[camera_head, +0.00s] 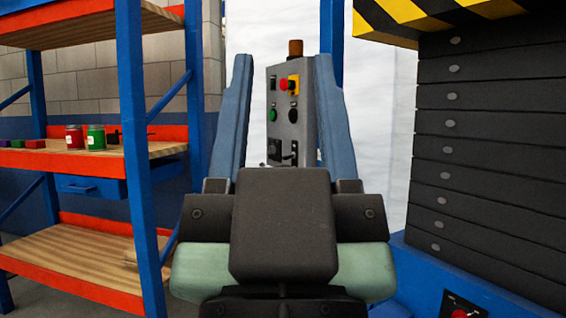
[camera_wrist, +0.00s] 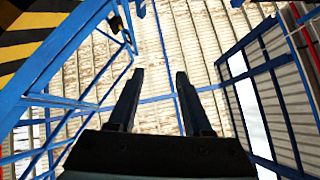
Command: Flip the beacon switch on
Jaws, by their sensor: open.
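The grey control panel (camera_head: 306,130) stands ahead, seen between my fingers in the head view. A brown-orange beacon (camera_head: 295,48) sits on its top and looks unlit. The panel carries a small black switch (camera_head: 273,82), a red button on yellow (camera_head: 289,84), a green button (camera_head: 273,115), a black knob (camera_head: 293,115) and a dark switch plate (camera_head: 290,152) low down. I cannot tell which one is the beacon switch. My gripper (camera_head: 283,62) is open and empty, its blue-grey fingers upright on either side of the panel in the picture. The wrist view shows both fingers (camera_wrist: 160,74) apart, pointing at the roof.
A blue and orange shelf rack (camera_head: 132,150) with red and green cans (camera_head: 85,137) stands at left. A black weight stack (camera_head: 490,150) under a hazard-striped block (camera_head: 430,20) stands close at right. The wrist view shows blue roof beams (camera_wrist: 60,60).

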